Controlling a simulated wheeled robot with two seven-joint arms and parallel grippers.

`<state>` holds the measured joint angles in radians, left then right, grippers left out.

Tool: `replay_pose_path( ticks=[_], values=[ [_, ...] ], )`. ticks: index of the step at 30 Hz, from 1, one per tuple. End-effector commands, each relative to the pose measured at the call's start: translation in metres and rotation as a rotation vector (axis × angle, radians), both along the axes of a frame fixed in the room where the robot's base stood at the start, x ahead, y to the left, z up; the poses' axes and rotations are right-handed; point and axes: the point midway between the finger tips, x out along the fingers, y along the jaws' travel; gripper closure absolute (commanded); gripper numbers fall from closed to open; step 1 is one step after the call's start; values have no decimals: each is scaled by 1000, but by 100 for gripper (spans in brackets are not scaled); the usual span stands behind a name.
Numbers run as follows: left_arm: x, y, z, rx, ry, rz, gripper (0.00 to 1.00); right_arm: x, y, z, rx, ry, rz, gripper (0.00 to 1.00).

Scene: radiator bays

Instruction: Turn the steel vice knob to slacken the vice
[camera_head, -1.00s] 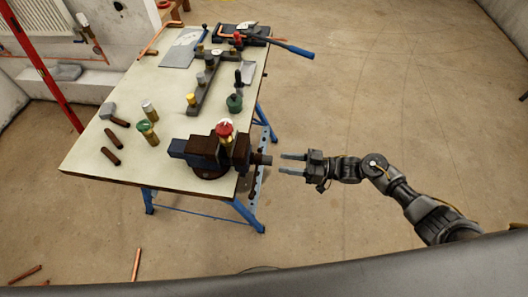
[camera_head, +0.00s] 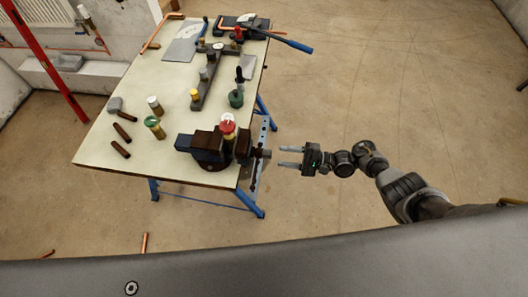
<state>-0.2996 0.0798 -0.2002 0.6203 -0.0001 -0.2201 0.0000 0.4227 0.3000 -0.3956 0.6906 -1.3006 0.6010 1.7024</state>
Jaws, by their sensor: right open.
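The vice (camera_head: 206,146) is dark and sits on the front right corner of the workbench. Its steel knob (camera_head: 262,153) sticks out to the right past the bench edge. A valve with a red and white cap (camera_head: 228,125) stands upright at the vice jaws; how it is gripped there cannot be told. My right gripper (camera_head: 280,157) is to the right of the knob, its two fingers apart and pointing left toward it. A small gap shows between fingertips and knob, and nothing is between the fingers. My left gripper is not in view.
The workbench (camera_head: 110,158) has blue legs. On it lie several dark copper pipe pieces (camera_head: 122,131), green (camera_head: 237,97) and yellow-green fittings (camera_head: 155,127), a dark manifold rail (camera_head: 212,84) and a blue-handled tool (camera_head: 293,46) overhanging the edge. The floor right of the bench is clear.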

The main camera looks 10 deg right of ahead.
Motion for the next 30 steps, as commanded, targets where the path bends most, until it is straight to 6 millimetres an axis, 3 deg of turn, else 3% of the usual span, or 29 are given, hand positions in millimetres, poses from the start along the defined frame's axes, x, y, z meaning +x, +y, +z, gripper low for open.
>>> replay_pose_path(
  ticks=[8,24,30],
  values=[
    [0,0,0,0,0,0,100,1,6,0,0,-3,1,55],
    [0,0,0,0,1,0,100,13,46,0,-2,-6,-1,55],
    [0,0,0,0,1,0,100,13,48,0,-2,-6,-1,55]
  ],
)
